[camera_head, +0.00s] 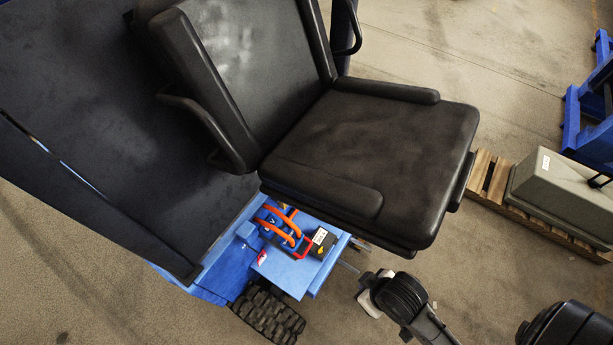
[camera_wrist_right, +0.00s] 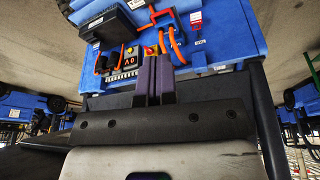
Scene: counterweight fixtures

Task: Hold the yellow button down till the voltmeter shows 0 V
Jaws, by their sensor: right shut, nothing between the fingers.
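The button and meter cannot be made out in the head view. My left gripper is not in view.
Orange cables (camera_head: 284,229) and a black box (camera_head: 323,241) sit on the blue machine's ledge (camera_head: 283,275). A black seat (camera_head: 370,150) overhangs this area. A black tracked wheel (camera_head: 268,313) is below. A grey block (camera_head: 563,197) lies on a pallet at the right.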

